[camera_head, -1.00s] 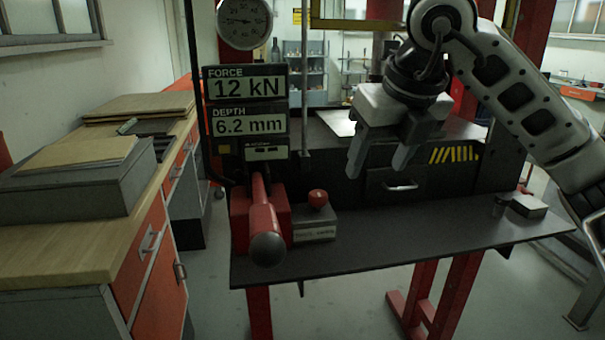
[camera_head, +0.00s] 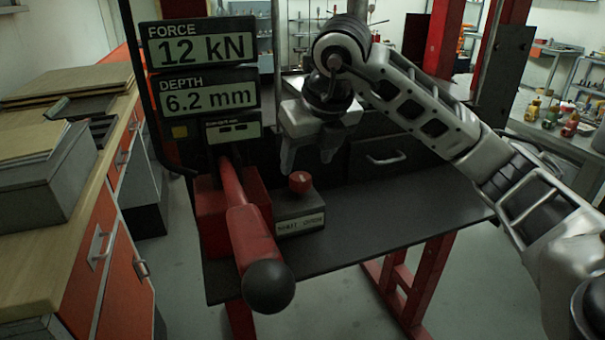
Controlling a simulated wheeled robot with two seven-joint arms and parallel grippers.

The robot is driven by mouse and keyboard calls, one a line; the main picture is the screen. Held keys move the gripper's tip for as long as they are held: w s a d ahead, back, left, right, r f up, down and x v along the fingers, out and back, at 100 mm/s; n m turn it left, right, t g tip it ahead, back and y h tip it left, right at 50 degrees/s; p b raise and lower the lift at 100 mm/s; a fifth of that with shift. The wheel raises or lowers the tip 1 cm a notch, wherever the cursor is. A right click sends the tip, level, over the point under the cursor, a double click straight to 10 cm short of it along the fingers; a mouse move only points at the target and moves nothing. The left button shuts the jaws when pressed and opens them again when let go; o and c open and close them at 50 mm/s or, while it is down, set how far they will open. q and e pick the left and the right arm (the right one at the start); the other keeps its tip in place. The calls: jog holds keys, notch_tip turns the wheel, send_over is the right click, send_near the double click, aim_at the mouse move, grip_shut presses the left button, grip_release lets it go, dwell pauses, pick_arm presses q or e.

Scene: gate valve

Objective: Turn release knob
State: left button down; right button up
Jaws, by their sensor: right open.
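The release knob (camera_head: 300,182) is a small red knob on top of a grey box (camera_head: 298,213) with a white label, on the dark press table. My right gripper (camera_head: 308,168) comes in from the right and points down. Its two fingers are apart and empty. In the picture they appear just above and behind the knob; I see no contact. My left gripper is not in view.
A red pump lever (camera_head: 250,235) with a black ball end (camera_head: 267,286) juts forward just left of the knob. Displays (camera_head: 201,50) reading 12 kN and 6.2 mm stand behind it. The dark table (camera_head: 400,205) is clear to the right.

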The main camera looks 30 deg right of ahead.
aim_at(301, 177)
jog(key=shift+x, duration=2.55)
jog(key=c, duration=1)
